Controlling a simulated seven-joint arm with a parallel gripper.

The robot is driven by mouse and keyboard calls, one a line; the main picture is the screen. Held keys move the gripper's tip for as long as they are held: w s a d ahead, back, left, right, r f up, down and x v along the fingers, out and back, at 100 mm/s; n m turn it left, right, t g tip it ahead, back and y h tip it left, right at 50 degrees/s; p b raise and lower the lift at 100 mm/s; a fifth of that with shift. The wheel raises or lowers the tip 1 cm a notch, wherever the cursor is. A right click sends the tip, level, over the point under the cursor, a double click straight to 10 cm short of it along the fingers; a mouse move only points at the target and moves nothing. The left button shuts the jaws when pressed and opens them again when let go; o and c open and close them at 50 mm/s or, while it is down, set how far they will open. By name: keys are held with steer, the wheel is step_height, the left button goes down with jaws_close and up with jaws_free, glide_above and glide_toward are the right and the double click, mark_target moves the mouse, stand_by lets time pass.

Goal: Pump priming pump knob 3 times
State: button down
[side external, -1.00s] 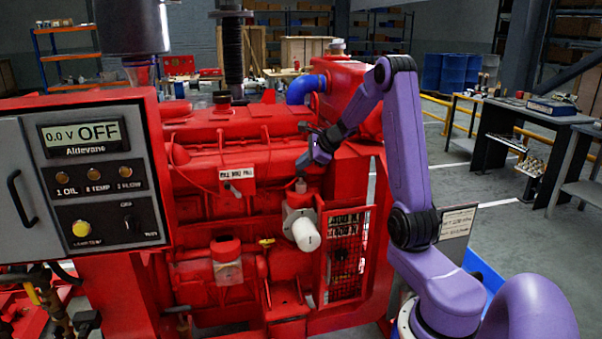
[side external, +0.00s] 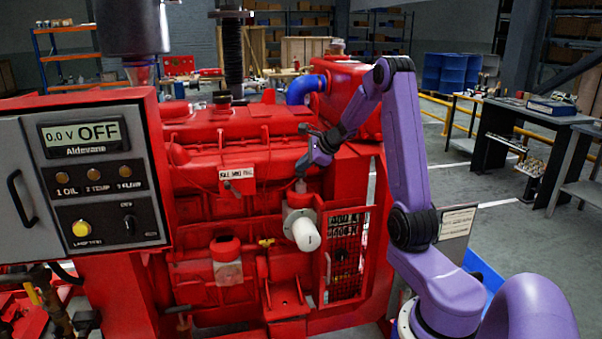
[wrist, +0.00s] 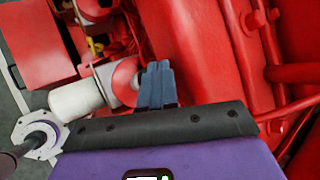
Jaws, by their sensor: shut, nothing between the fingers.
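The priming pump knob (side external: 301,186) is a small dark greyish piece. It stands upright on top of the red-and-grey filter head, above the white filter cylinder (side external: 306,235), on the side of the red engine. My gripper (side external: 302,170) is directly above the knob, pointing down, with its fingers shut and empty. The side view does not settle whether the fingertips touch the knob. In the wrist view, the blue-grey fingers (wrist: 157,84) are together beside the round red top of the filter head (wrist: 124,80). The white cylinder (wrist: 76,100) lies to their left. The knob cannot be made out there.
The red engine body (side external: 225,150) fills the space behind and left of my gripper. A red mesh guard (side external: 347,250) is just right of the filter. A grey control panel (side external: 85,180) reading OFF stands at the left.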

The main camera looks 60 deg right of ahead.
mark_target(303, 173)
steer(key=shift+s+f, duration=0.1)
steer(key=shift+f, duration=0.9)
stand_by(0.9)
steer(key=shift+r, duration=1.75)
steer(key=shift+r, duration=0.1)
steer(key=shift+r, duration=2.4)
